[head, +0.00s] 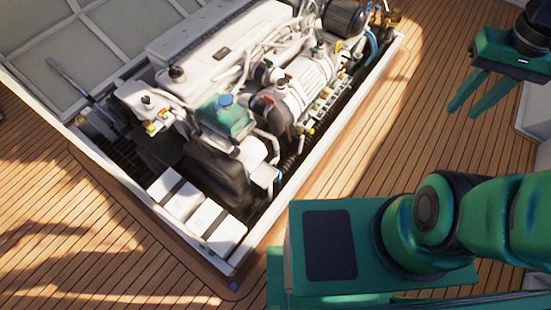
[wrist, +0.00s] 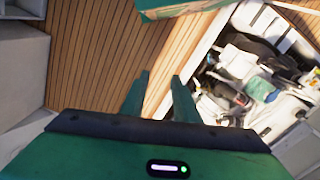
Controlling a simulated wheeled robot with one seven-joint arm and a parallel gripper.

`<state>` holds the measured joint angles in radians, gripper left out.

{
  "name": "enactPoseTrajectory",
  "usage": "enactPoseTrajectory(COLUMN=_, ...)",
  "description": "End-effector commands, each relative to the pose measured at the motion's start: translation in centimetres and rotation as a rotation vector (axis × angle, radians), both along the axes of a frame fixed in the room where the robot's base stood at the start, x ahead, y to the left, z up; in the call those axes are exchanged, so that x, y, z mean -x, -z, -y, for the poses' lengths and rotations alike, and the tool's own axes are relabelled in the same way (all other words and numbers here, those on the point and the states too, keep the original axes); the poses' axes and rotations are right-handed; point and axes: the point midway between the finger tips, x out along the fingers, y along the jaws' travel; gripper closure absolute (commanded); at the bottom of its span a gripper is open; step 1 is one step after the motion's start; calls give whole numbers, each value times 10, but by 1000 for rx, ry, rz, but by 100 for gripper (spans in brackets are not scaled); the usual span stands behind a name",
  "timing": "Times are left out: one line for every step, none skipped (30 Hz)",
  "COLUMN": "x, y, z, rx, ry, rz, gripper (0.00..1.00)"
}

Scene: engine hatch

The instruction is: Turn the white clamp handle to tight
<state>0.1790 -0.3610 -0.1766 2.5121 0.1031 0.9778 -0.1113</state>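A white engine (head: 200,40) with many small fittings sits in an open floor hatch in the head view. It also shows at the right of the wrist view (wrist: 258,75). I cannot pick out the white clamp handle with certainty among the white parts, hoses and fittings, so its position cannot be told. My gripper (head: 466,113) is at the upper right of the head view, over the deck and well apart from the engine. Its two green fingers stand apart with nothing between them, and the gap also shows in the wrist view (wrist: 160,77).
The white hatch rim (head: 150,222) surrounds the engine as a raised edge. A raised panelled hatch lid (head: 75,45) stands at the upper left. White boxes (head: 190,205) fill the near corner.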

Motion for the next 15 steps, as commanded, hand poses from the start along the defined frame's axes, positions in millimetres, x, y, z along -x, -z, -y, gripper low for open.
enactPoseTrajectory(x=-19, y=6, z=-4, rx=0, ry=-74, rz=-7, gripper=72)
enactPoseTrajectory(x=-31, y=9, z=-6, rx=2, ry=-120, rz=-7, gripper=72)
enactPoseTrajectory(x=-45, y=15, z=-10, rx=3, ry=-180, rz=-8, gripper=72)
enactPoseTrajectory(x=-57, y=19, z=-13, rx=5, ry=-226, rz=-6, gripper=72)
enactPoseTrajectory(x=-68, y=23, z=-16, rx=7, ry=-272, rz=-8, gripper=72)
enactPoseTrajectory(x=-83, y=30, z=-22, rx=8, ry=-332, rz=-7, gripper=72)
enactPoseTrajectory(x=-94, y=35, z=-26, rx=10, ry=-377, rz=-7, gripper=72)
enactPoseTrajectory(x=-104, y=41, z=-30, rx=11, ry=-422, rz=-8, gripper=72)
enactPoseTrajectory(x=-119, y=48, z=-37, rx=13, ry=-482, rz=-8, gripper=72)
enactPoseTrajectory(x=-128, y=55, z=-42, rx=14, ry=-527, rz=-8, gripper=72)
enactPoseTrajectory(x=-139, y=61, z=-47, rx=16, ry=-572, rz=-8, gripper=72)
enactPoseTrajectory(x=-152, y=71, z=-55, rx=17, ry=-632, rz=-8, gripper=72)
enactPoseTrajectory(x=-161, y=78, z=-62, rx=18, ry=-678, rz=-8, gripper=72)
enactPoseTrajectory(x=-171, y=85, z=-68, rx=19, ry=-722, rz=-8, gripper=72)
enactPoseTrajectory(x=-182, y=96, z=-77, rx=21, ry=-781, rz=-8, gripper=72)
